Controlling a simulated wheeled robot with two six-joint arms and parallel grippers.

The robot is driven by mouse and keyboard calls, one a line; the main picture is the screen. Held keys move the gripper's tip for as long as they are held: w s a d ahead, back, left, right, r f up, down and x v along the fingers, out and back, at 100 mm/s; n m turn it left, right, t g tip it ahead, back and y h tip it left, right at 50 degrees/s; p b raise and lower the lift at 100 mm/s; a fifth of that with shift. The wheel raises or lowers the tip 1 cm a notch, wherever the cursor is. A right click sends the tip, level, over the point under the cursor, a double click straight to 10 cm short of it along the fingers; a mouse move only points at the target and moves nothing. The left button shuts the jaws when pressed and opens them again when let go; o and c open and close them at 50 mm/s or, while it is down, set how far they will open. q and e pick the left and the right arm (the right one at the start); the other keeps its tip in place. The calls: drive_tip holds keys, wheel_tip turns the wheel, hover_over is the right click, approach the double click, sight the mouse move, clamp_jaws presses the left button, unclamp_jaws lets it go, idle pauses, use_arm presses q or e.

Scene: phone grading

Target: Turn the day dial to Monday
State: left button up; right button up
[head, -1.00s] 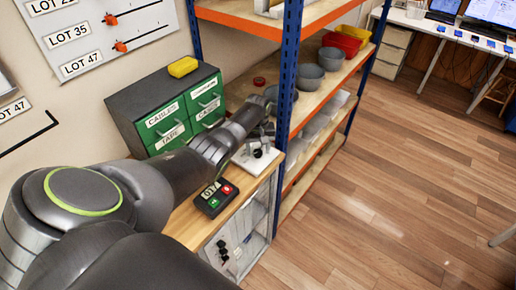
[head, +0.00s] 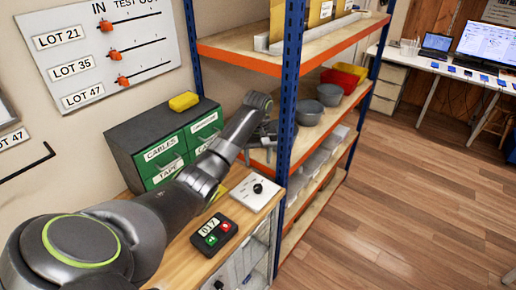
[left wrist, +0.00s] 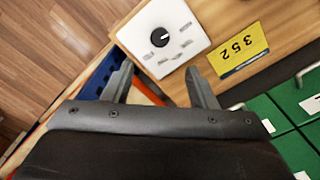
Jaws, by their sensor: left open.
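The day dial is a black knob (head: 257,188) on a white plate (head: 246,196) on the wooden top beside the shelf. In the left wrist view the knob (left wrist: 159,38) sits on its plate with small grey labels around it, too blurred to read. I cannot tell which day it points at. My left gripper (head: 262,134) is raised above and beyond the plate, apart from it. Its two fingers (left wrist: 160,76) are spread and empty, with the dial plate ahead between and past the tips. My right gripper is not in view.
A keypad (head: 213,235) with red and green buttons stands in front of the plate. A green drawer cabinet (head: 165,160) stands behind left. A blue shelf post (head: 287,95) and orange-edged shelves rise close to the right.

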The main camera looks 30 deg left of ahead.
use_arm(q)
wheel_tip(320, 180, up, 5)
idle(0.3)
idle(0.4)
